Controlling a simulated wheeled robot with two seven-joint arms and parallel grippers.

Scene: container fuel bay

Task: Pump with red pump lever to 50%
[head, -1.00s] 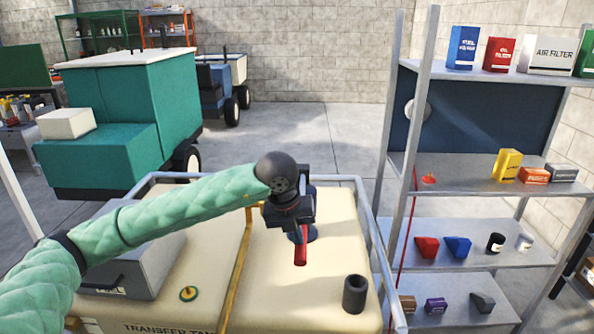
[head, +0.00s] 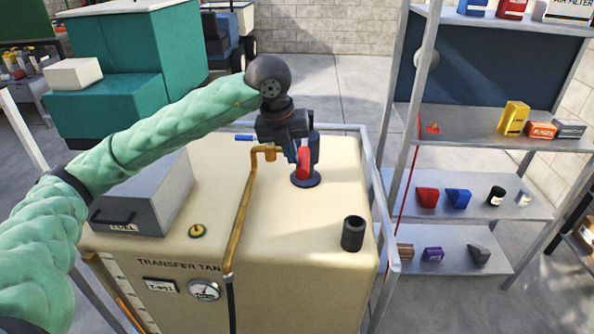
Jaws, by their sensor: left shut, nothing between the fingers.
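The cream transfer tank (head: 300,225) fills the lower middle of the head view. The red pump lever (head: 303,166) rises from a round dark base (head: 312,181) on the tank's top. My left gripper (head: 303,152) reaches over the tank from the left and points down at the lever. Its fingers are shut with nothing between them, right beside the lever's upper part; whether they touch it I cannot tell. The round gauge (head: 204,290) is on the tank's front; its reading is too small to tell. My right gripper is not in view.
An orange pipe (head: 245,210) with a blue handle (head: 242,137) runs over the tank. A grey fuel box (head: 150,195) and a black cylinder (head: 353,233) stand on it. A metal rail edges the tank. A grey shelf (head: 470,200) with small goods stands to the right.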

